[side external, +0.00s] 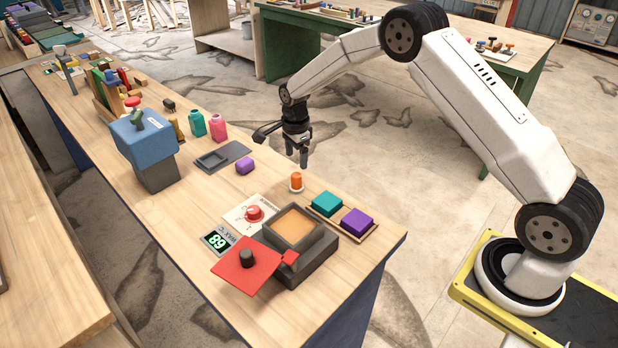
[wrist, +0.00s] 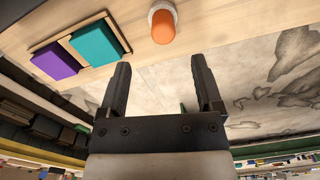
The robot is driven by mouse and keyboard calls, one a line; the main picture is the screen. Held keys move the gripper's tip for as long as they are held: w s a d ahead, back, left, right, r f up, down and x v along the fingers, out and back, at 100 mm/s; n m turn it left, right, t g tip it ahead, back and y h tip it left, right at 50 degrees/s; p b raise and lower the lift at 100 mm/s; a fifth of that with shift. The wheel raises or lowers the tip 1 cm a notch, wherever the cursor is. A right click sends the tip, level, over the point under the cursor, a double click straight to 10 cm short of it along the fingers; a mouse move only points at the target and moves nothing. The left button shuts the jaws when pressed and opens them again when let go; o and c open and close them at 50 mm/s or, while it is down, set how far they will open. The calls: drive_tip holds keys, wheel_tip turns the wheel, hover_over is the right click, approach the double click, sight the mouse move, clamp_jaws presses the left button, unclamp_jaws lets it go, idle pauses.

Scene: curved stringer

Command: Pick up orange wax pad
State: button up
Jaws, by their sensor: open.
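A small orange rounded piece (side external: 296,180) with a white base stands on the wooden bench near its right edge; it looks like the orange wax pad. In the wrist view the orange piece (wrist: 163,27) is at the top, beyond the fingertips and roughly centred between them. My gripper (side external: 302,158) is open and empty, pointing down just past the bench edge, above and behind the orange piece. In the wrist view both fingers of my gripper (wrist: 160,68) are apart with nothing between them.
A tray (side external: 325,214) beside the orange piece holds a teal block (side external: 326,204) and a purple block (side external: 357,221). A dark box (side external: 310,255) with orange-brown contents and a red lid (side external: 246,265) stands in front.

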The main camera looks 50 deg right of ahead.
sight(296, 174)
drive_tip(key=shift+w+d+f+m, duration=0.15)
drive_tip(key=shift+w+f+m, duration=0.1)
drive_tip(key=shift+m, duration=0.05)
drive_tip(key=shift+f, duration=0.15)
drive_tip(key=shift+f, duration=1.15)
drive_tip(key=shift+f, duration=0.15)
drive_tip(key=shift+f, duration=2.45)
clamp_jaws()
